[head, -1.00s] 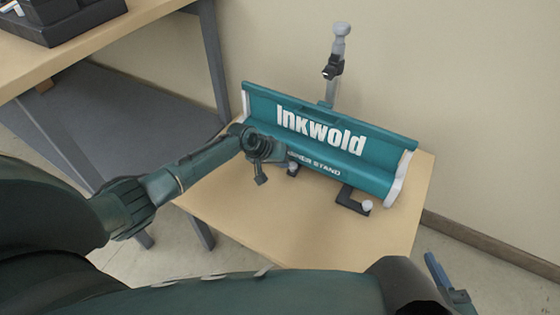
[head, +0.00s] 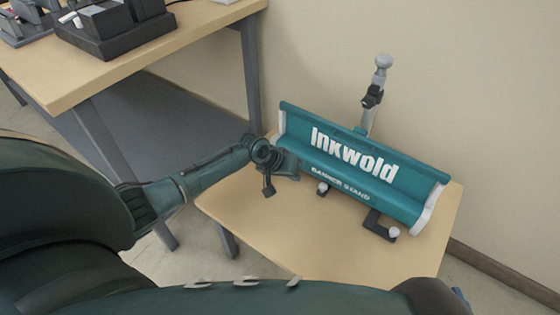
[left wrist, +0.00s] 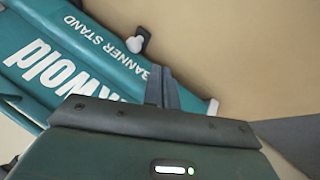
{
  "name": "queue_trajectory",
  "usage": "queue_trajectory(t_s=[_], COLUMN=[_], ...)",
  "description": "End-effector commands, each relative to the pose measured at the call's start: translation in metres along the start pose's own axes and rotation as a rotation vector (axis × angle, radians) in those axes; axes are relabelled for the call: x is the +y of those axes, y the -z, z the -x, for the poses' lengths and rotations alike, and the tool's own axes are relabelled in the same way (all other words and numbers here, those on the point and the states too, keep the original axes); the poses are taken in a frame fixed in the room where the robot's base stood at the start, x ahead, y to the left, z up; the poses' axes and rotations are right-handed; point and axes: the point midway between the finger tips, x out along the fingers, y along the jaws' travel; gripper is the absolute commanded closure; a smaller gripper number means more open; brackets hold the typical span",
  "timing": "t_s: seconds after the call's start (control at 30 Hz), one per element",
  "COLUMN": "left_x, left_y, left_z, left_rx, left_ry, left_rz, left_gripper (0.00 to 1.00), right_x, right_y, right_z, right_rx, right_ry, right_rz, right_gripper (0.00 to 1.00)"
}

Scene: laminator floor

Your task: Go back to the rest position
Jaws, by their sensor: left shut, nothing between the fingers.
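My left gripper (head: 288,166) is shut and empty. In the head view it is at the left end of the teal Inkwold banner stand (head: 400,164), above the small wooden table (head: 325,234). In the left wrist view its closed fingers (left wrist: 162,90) overlap the picture of the stand's lettered front (left wrist: 85,65); I cannot tell if they touch it. The stand sits on the table with its grey post (head: 371,115) upright behind it. My right gripper is not clearly in view; only a small blue bit shows at the bottom right edge of the head view.
A larger wooden table (head: 150,52) with grey legs stands at the upper left and holds black trays (head: 112,38) with dark items. A grey lower shelf (head: 185,120) is under it. A beige wall rises behind the stand. The small table's front is clear.

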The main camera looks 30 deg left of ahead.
Motion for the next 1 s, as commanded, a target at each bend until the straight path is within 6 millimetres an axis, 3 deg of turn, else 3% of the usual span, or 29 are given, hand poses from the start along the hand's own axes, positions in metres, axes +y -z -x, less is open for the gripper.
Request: queue_trajectory(t_s=[0.03,0.1,0.3,0.67,0.77,0.87,1.0], left_x=[0.002,0.002,0.002,0.005,0.020,0.048,0.094], left_y=[0.000,0.000,-0.003,-0.008,-0.031,-0.068,-0.119], left_z=[0.015,0.029,0.051,0.054,0.047,0.043,0.060], left_rx=[-0.002,-0.001,-0.002,0.000,0.016,0.067,0.204], left_ry=[0.002,0.001,0.001,-0.006,-0.034,-0.084,-0.159], left_rz=[-0.002,-0.001,0.000,-0.008,-0.051,-0.128,-0.238], left_gripper=[1.00,1.00,1.00,1.00,1.00,1.00,1.00], right_x=[0.001,0.003,0.005,0.006,0.006,0.006,0.005], right_y=[0.009,0.014,0.020,0.021,0.021,0.021,0.021], right_z=[0.005,0.008,0.013,0.014,0.014,0.014,0.014], right_rx=[0.003,0.011,0.022,0.026,0.026,0.025,0.025], right_ry=[-0.006,-0.011,-0.018,-0.023,-0.022,-0.021,-0.021], right_rz=[-0.012,-0.026,-0.050,-0.057,-0.056,-0.056,-0.055], right_gripper=[0.44,0.44,0.44,0.44,0.44,0.44,0.44])
